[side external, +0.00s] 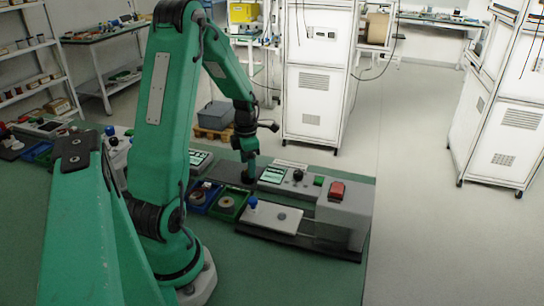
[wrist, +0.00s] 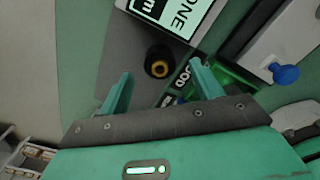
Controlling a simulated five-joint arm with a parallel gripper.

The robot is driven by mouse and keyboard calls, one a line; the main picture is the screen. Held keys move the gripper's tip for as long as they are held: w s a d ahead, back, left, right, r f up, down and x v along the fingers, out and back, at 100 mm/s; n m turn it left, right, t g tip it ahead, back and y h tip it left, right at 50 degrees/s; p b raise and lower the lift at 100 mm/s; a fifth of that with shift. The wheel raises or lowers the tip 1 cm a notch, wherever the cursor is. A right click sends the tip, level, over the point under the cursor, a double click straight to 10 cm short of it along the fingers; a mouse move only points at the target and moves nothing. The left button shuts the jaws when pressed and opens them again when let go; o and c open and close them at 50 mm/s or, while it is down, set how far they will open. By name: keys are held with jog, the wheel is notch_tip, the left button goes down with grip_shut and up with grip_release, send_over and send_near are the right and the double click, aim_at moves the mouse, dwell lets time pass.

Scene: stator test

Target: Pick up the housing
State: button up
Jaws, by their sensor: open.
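A small black round part with an orange-yellow ring in its top, which looks like the housing (wrist: 158,62), stands on a dark grey surface in the wrist view. My gripper (wrist: 160,76) is open, its two green fingers spread to either side of the part's near side. The part sits just ahead of the fingertips, and no contact shows. In the side view, my gripper (side external: 248,168) points down over the bench behind the trays; the part is hard to make out there.
A green tray (wrist: 232,76) marked GOOD lies close to the right finger. A screen (wrist: 180,14) ending in "ONE" is just beyond the part. A blue tray (side external: 203,196) and a tester with a red switch (side external: 337,191) and blue knob (side external: 253,202) stand nearby.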

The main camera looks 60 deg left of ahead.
jog(key=shift+f, duration=1.8)
jog(key=shift+c, duration=0.3)
jog(key=c, duration=1.1)
